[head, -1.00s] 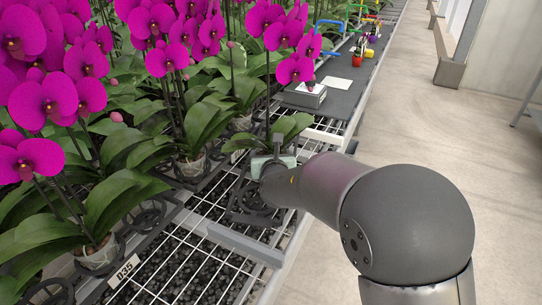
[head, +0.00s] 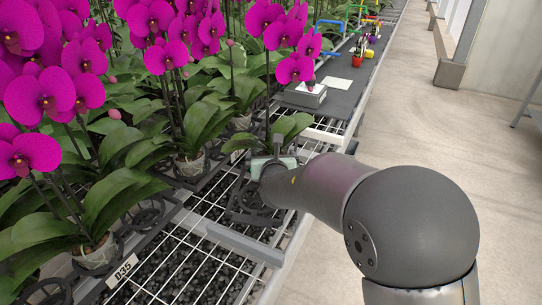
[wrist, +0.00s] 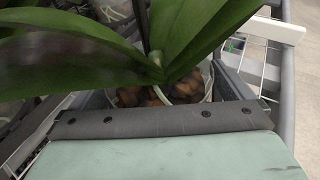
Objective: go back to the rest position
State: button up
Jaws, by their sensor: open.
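My gripper (head: 272,165) is low over the mesh bench, next to the leaves of a potted orchid (head: 285,128). It looks empty, though the arm hides part of it from the head camera. In the wrist view, a pale green pad (wrist: 165,155) with a dark, screwed strip fills the bottom. Just beyond it stands the orchid's pot (wrist: 205,85), filled with brown bark, with broad green leaves spreading above. Whether the strip touches the pot I cannot tell.
Magenta orchids (head: 40,90) crowd the bench on the left. Black ring holders and a label, D35 (head: 123,270), line the bench (head: 215,260). A dark mat (head: 335,98) with a grey box (head: 304,94) and small coloured items lies farther back. The aisle floor (head: 430,120) at right is clear.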

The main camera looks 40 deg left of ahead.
jog(key=shift+s+r, duration=0.1)
jog(key=shift+b+v, duration=0.7)
jog(key=shift+v, duration=3)
